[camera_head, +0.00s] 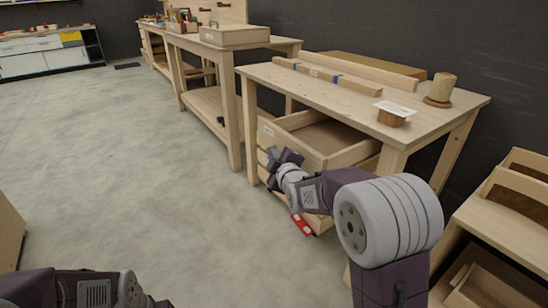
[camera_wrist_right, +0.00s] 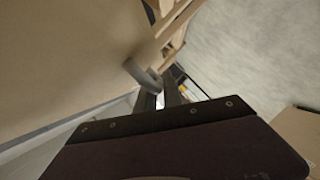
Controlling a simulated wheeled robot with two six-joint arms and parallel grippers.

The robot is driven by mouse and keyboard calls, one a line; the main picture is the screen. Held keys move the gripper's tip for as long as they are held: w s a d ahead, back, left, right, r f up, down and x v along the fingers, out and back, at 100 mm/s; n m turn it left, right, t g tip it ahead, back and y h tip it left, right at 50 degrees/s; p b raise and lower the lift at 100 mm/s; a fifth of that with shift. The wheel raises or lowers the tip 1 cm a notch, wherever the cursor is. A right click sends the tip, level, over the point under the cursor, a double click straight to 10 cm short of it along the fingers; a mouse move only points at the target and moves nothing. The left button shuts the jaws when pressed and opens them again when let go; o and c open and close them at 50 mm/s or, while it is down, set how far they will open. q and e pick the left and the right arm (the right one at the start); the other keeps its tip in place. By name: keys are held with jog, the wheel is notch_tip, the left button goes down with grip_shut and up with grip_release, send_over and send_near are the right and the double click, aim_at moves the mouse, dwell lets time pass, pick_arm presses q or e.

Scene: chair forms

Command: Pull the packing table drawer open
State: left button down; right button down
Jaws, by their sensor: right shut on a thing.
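The packing table (camera_head: 350,98) is a light wooden table to the right of centre in the head view. Its top drawer (camera_head: 290,142) stands partly out from under the tabletop, and its empty-looking inside shows. My right gripper (camera_head: 275,160) is at the drawer's front face. In the right wrist view a grey bar handle (camera_wrist_right: 140,76) stands off a tan panel (camera_wrist_right: 60,55), and the jaws (camera_wrist_right: 163,92) are shut on this handle. My arm hides part of the drawer front and what lies below it. Of my left arm only links show at the lower left; its gripper is out of view.
On the tabletop are a wooden bar with blue marks (camera_head: 327,74), a beige cylinder (camera_head: 440,87) and a small brown block with a white card (camera_head: 392,114). A red object (camera_head: 302,224) is low by the table. Wooden shelving (camera_head: 510,210) stands right. Floor at left is clear.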

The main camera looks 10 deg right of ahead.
jog(key=shift+d+f, duration=0.1)
jog(key=c, duration=1.5)
grip_release()
jog(key=shift+s+r, duration=0.25)
jog(key=shift+s, duration=0.05)
jog(key=p+v, duration=0.3)
jog(key=v, duration=0.5)
jog(key=shift+s+f, duration=0.1)
jog(key=shift+s, duration=0.1)
